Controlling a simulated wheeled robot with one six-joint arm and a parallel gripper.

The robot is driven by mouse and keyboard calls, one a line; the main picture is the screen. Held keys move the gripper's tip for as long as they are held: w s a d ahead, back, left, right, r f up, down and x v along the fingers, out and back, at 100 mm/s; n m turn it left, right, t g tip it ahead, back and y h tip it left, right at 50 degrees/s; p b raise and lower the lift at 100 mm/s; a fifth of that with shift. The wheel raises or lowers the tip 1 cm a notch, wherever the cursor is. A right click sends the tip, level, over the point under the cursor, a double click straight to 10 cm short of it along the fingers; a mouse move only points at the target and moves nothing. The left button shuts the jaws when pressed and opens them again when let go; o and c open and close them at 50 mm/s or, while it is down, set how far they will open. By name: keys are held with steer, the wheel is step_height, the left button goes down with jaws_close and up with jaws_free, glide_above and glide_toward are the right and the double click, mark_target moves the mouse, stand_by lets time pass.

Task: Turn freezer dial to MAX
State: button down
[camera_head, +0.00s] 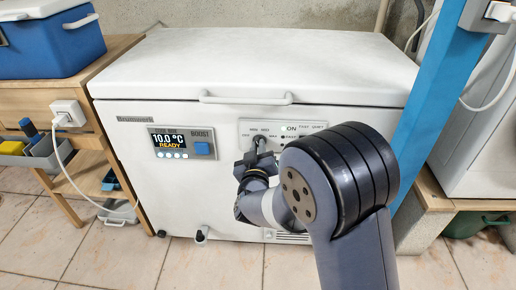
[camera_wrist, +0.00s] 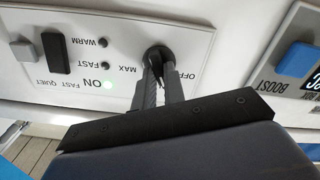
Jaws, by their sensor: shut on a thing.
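The white chest freezer (camera_head: 150,205) stands against the wall with its lid closed. Its dial (camera_head: 259,138) is a small dark knob on the control panel, with OFF at its left, MIN and MED above, and MAX at its right. My gripper (camera_head: 261,147) reaches the panel and is shut on the dial. In the wrist view, which is upside down, the fingers (camera_wrist: 160,72) close around the dark dial (camera_wrist: 157,53). They cover much of it, so I cannot tell where it points.
The freezer's display (camera_head: 171,139) reads 10.0 °C READY, with a blue BOOST button (camera_head: 202,148) beside it. A lid handle (camera_head: 257,98) juts out above the panel. A blue post (camera_head: 420,110) stands at the right. A wooden bench (camera_head: 35,92) with a blue cooler (camera_head: 45,45) is at the left.

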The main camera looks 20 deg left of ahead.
steer(key=shift+f+m+b, duration=0.1)
steer(key=shift+m+b, duration=0.2)
steer(key=shift+b, duration=0.05)
steer(key=m+b, duration=0.2)
steer(key=m, duration=0.4)
steer(key=m+b, duration=0.2)
steer(key=m, duration=0.3)
steer(key=m+b, duration=0.2)
steer(key=m, duration=0.4)
steer(key=shift+d+m, duration=0.25)
steer(key=shift+m, duration=0.05)
stand_by(0.5)
steer(key=c, duration=1.5)
jaws_free()
